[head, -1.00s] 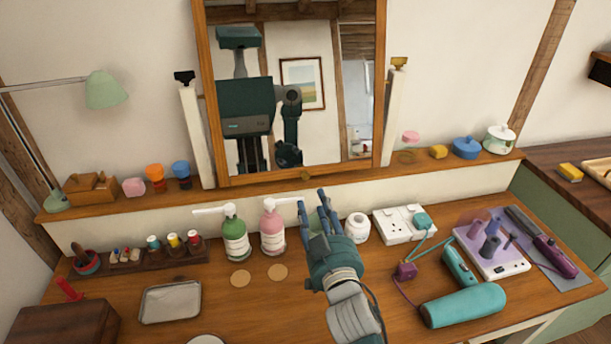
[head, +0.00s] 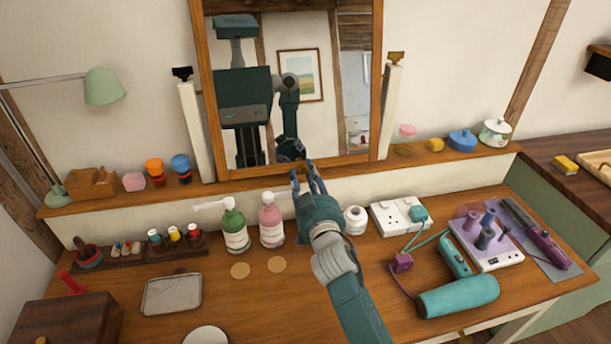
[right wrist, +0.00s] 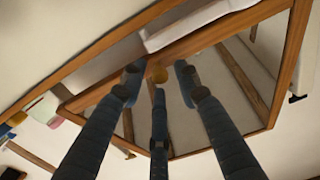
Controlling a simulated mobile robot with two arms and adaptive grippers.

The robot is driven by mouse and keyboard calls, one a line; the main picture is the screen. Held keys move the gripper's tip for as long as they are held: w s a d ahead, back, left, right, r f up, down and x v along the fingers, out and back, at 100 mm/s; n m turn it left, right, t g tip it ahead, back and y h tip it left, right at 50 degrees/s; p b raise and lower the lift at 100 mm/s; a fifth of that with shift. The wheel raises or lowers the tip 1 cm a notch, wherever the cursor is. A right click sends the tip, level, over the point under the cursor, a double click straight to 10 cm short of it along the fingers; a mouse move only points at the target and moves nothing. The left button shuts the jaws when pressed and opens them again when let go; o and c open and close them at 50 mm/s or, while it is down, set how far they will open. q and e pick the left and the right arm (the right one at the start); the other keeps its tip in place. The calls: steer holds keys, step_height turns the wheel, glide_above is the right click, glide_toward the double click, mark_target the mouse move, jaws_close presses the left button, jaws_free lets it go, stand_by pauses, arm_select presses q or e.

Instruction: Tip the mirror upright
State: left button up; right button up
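The mirror (head: 318,120) has a brown wooden frame and hangs between a left white post (head: 198,130) and a right white post (head: 390,110). Its glass reflects my own body. I cannot tell its exact tilt. My right gripper (head: 307,178) is at the middle of the frame's lower edge. Finger contact with the knob is unclear. In the head view the gripper hides the knob. My left gripper is out of view.
The mirror stands above a narrow shelf (head: 255,185) holding small jars and boxes. On the table below, a green pump bottle (head: 235,230) and a pink bottle (head: 271,225) stand just left of my right gripper. A white jar (head: 356,221) and socket block (head: 396,216) are right.

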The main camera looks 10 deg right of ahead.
jaws_close()
steer(key=w+b, duration=0.1)
steer(key=w+f+b, duration=0.1)
steer(key=w, duration=0.1)
steer(key=w+f+b, duration=0.1)
steer(key=b, duration=0.1)
steer(key=shift+w+f, duration=0.1)
steer(key=shift+w, duration=0.1)
steer(key=shift+w+f, duration=0.1)
steer(key=shift+w, duration=0.25)
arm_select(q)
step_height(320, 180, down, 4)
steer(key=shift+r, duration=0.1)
arm_select(e)
steer(key=shift+o, duration=1.5)
jaws_free()
steer(key=shift+f, duration=0.15)
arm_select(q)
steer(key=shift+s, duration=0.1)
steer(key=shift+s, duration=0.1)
